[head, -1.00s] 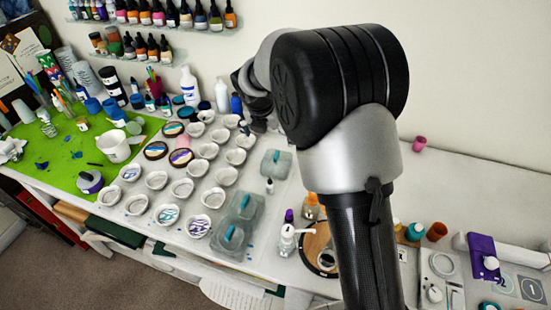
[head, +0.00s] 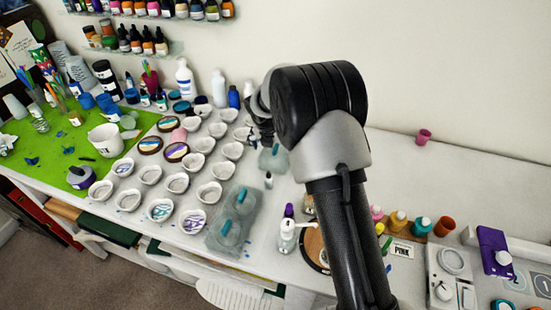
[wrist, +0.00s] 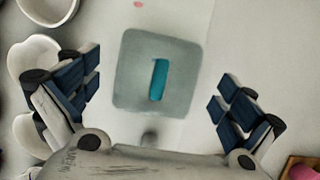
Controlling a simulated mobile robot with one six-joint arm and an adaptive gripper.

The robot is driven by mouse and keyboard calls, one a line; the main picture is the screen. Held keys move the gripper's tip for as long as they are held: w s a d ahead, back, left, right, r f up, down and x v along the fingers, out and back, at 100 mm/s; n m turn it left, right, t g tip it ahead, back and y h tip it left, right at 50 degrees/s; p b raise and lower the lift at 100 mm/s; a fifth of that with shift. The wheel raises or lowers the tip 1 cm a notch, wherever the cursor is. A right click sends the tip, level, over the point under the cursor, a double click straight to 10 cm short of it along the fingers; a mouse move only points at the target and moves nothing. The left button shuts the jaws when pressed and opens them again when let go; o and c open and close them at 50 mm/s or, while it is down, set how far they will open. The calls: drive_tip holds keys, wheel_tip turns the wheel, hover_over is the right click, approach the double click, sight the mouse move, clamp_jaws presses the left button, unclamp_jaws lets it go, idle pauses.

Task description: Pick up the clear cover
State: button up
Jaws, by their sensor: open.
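The clear cover is a translucent grey-green square with rounded corners and a teal bar handle on top. It lies flat on the white table and shows whole in the wrist view (wrist: 130,92). In the head view the cover (head: 274,161) is partly hidden by my arm. My gripper (wrist: 157,98) is open and empty. Its dark blue finger pads stand apart on the left and right of the cover, above it, with the teal handle between them. In the head view the gripper is mostly hidden and its fingertips are hard to make out.
Several white cups (head: 196,160) stand in rows left of the cover. A longer translucent piece with two teal handles (head: 215,238) lies nearer the front. A small bottle (head: 268,180) stands just in front of the cover. A white pump bottle (head: 287,236) stands at front right.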

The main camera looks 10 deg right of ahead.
drive_tip(key=shift+w+f, duration=0.2)
drive_tip(key=shift+f, duration=0.15)
drive_tip(key=shift+r, duration=0.1)
drive_tip(key=shift+s, duration=0.1)
drive_tip(key=shift+c, duration=0.6)
drive_tip(key=c, duration=0.9)
drive_tip(key=shift+r, duration=0.15)
